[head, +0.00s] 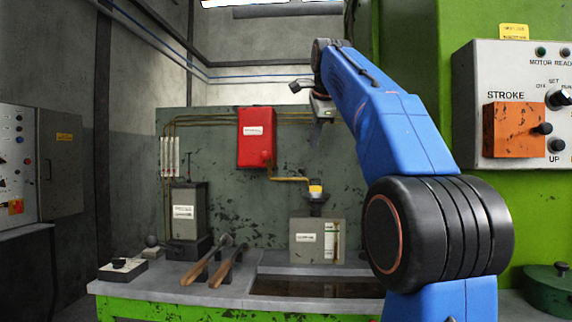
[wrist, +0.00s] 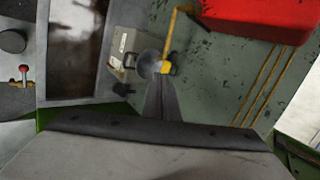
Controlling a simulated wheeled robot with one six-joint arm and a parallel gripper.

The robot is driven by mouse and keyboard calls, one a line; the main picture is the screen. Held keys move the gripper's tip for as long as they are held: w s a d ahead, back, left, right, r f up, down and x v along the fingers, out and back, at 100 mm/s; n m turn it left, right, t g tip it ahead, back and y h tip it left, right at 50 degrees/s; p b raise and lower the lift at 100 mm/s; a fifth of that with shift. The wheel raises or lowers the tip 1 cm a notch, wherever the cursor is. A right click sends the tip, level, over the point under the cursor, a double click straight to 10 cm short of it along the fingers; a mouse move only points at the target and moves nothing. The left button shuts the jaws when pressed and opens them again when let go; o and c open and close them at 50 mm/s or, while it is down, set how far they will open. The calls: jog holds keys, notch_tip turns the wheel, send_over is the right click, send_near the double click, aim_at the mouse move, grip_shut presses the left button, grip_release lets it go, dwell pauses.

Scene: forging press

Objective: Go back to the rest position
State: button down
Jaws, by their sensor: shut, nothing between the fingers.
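My blue arm rises at the right of the head view and bends over to the left at the top. My gripper (head: 317,137) hangs from its end, pointing down in front of the grey-green back panel, clear of the bench. In the wrist view my gripper (wrist: 158,82) shows as a dark tapered shape with its fingers together. Nothing shows between them. Beyond the fingertips lie a yellow-capped fitting (wrist: 166,68) and a round grey part; they look apart from the fingers, though the depth is hard to judge.
A red box (head: 257,137) with a yellow pipe hangs on the back panel (head: 215,150). A grey labelled box (head: 317,240) stands behind a dark sunken tray (head: 318,287). Two wooden-handled tools (head: 207,268) lie on the bench. A control panel (head: 515,105) with an orange box is at right.

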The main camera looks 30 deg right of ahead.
jog(key=s+a+f+n+y, duration=0.1)
jog(key=s+a+f+n, duration=0.35)
jog(key=f, duration=0.25)
jog(key=s+a+f+n+g, duration=0.1)
jog(key=s+a+f+n, duration=0.3)
jog(key=f, duration=0.4)
jog(key=s+a+f+n+y, duration=0.1)
jog(key=s+a+f+n, duration=0.25)
jog(key=a+f, duration=0.3)
jog(key=s+a+f+n, duration=0.2)
jog(key=s+f, duration=0.5)
jog(key=f, duration=0.4)
jog(key=s+a+f+n+g, duration=0.1)
jog(key=s+f+n, duration=0.4)
jog(key=f, duration=0.6)
jog(key=s+a+f+n+y, duration=0.1)
jog(key=s+a+f+n, duration=0.2)
jog(key=s+f, duration=0.6)
jog(key=shift+a+f+g, duration=0.4)
jog(key=shift+a+f, duration=0.05)
jog(key=shift+f, duration=0.5)
